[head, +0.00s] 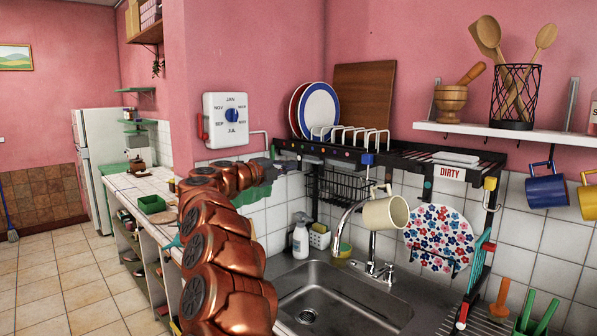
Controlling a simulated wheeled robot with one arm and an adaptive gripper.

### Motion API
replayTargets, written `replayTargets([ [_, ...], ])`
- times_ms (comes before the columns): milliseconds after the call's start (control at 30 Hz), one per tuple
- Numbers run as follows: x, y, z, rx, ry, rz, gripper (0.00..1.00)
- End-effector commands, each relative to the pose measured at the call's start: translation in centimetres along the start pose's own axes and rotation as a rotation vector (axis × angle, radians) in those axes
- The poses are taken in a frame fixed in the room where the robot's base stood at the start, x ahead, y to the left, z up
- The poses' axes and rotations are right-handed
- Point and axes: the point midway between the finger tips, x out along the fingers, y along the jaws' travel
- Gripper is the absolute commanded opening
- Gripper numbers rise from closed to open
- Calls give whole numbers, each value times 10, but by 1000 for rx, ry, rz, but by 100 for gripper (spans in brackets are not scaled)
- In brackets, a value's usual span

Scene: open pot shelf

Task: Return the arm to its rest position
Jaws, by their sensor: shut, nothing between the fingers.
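My copper-coloured arm rises from the bottom of the head view, left of the sink, and bends right at its top. My gripper (274,165) is the dark grey end of the arm, in front of the corner near the left end of the black rack. It looks shut and empty, though its fingers are small and hard to make out against the dark rack. I cannot tell how far it is from the rack.
The black rack (400,160) holds plates (319,108) and a brown board (364,90). A cream mug (385,212) hangs over the steel sink (345,300). A soap bottle (300,237) stands behind the sink. The tiled counter (130,185) runs left; the floor there is open.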

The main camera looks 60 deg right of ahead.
Motion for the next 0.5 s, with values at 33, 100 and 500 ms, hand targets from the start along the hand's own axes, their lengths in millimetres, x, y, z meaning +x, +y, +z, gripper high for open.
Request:
replayTargets([
  [33, -11, 4, 1, 0, -3, 2, 0],
  [100, -25, 4, 2, -1, -7, 2, 0],
  [500, -72, 2, 0, -2, 1, 2, 0],
])
